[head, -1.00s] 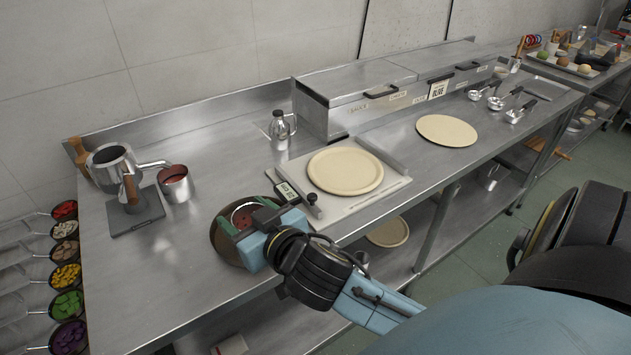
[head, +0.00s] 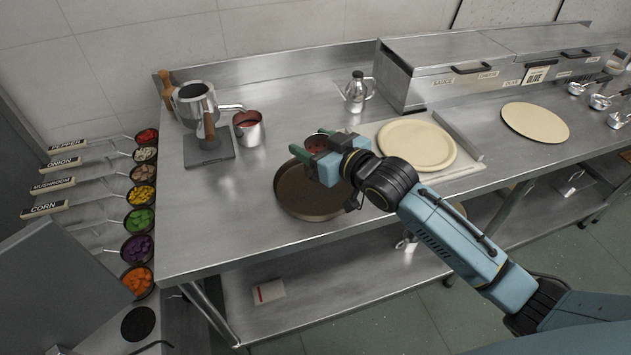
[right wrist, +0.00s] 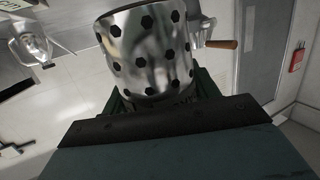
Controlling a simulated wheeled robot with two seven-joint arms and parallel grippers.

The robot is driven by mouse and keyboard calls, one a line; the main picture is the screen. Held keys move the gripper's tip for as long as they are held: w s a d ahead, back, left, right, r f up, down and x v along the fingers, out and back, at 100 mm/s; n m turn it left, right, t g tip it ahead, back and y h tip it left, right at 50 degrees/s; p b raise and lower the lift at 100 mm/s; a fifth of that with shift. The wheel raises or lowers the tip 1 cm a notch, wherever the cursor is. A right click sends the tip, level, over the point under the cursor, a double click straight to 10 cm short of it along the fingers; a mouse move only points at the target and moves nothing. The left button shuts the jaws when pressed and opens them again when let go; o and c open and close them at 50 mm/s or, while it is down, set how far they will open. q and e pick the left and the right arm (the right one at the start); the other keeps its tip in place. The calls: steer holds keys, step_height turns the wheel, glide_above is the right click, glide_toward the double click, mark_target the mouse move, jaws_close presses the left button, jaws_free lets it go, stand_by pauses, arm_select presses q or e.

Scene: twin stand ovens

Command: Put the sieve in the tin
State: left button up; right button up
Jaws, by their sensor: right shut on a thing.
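The sieve (right wrist: 150,55), a shiny metal cylinder with rows of dark holes, fills the middle of the right wrist view. My right gripper (head: 320,158) is shut on it, with its green fingers on either side. In the head view only the reddish top of the sieve (head: 316,143) shows between the fingers. The hold is over the back edge of a round, dark brown, shallow pan (head: 300,204), which looks like the tin. The pan looks empty where it shows; its right part is hidden by my gripper. My left gripper is not in view.
A metal cup with red contents (head: 249,129) and a metal pot (head: 198,104) on a grey stand are behind left. A glass-and-metal bottle (head: 357,92) stands behind. A pizza base (head: 417,145) lies on a board at right. Counter left of the pan is clear.

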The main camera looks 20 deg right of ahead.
step_height(320, 180, down, 8)
steer(key=shift+s+f+b, duration=0.1)
steer(key=shift+f+b, duration=0.15)
steer(key=shift+b, duration=0.35)
steer(key=o, duration=1)
steer(key=shift+f, duration=0.1)
steer(key=shift+o, duration=0.2)
steer(key=shift+s+r, duration=0.1)
steer(key=shift+r, duration=0.1)
steer(key=p+v, duration=0.1)
steer(key=v, duration=1)
steer(key=shift+s+d+r, duration=0.1)
steer(key=shift+s+d, duration=0.15)
steer(key=shift+s, duration=0.05)
